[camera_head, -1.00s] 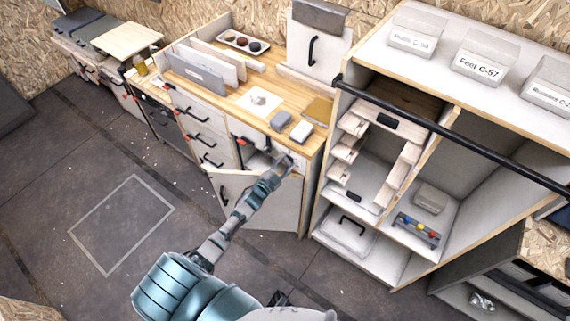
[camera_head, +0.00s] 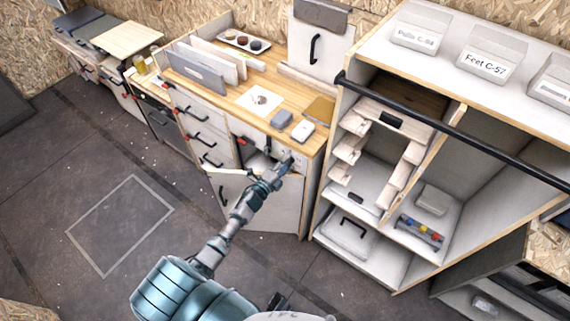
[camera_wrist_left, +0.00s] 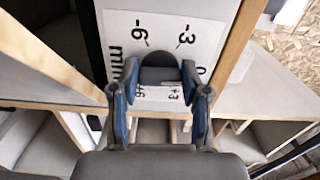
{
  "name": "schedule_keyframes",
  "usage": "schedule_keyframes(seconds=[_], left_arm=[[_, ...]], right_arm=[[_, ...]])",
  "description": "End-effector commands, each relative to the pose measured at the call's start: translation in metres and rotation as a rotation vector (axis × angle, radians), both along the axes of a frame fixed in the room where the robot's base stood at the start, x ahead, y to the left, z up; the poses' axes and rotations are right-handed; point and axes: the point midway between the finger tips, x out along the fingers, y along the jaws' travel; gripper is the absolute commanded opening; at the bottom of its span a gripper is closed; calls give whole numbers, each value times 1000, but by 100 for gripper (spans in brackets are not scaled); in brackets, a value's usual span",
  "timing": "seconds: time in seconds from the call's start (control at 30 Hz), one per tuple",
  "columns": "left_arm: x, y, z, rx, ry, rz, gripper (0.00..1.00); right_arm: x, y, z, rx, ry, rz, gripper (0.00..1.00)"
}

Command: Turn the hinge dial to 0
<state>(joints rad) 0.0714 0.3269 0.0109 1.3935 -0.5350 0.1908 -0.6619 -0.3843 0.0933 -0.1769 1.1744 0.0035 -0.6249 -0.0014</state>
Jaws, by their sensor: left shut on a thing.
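The hinge dial (camera_wrist_left: 159,76) is a dark grey rounded knob in the left wrist view. It sits on a white scale plate (camera_wrist_left: 172,35) printed with -6, -3, +3, +6 and "mm"; the 0 mark is partly cut off at the right. My left gripper (camera_wrist_left: 159,88) has its two blue-padded fingers closed on either side of the knob. In the head view my left gripper (camera_head: 286,163) is at the cabinet front just under the worktop, and it mostly hides the dial. I cannot tell exactly which mark the dial points to. My right gripper is not in view.
A cabinet door (camera_head: 262,203) stands below the gripper. The wooden worktop (camera_head: 235,97) above carries a grey block (camera_head: 281,119), a white block (camera_head: 302,131) and folders (camera_head: 197,72). A tall shelf unit (camera_head: 319,203) stands close on the right. The floor at left is clear.

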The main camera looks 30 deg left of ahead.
Motion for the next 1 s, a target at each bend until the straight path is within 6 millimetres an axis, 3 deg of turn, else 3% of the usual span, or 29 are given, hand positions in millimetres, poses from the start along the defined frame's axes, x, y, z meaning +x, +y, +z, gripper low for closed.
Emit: schedule_keyframes(seconds=[0.67, 0.7, 0.77, 1.0], left_arm=[[-1, -5, -4, 55, 0, -6, 11], [-1, -5, -4, 55, 1, -6, 56], [-1, -4, -4, 55, 1, -5, 71], [-1, -2, -2, 54, -1, -3, 71]], right_arm=[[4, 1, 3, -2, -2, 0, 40], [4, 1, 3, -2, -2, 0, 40], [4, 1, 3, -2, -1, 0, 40], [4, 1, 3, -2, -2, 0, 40]])
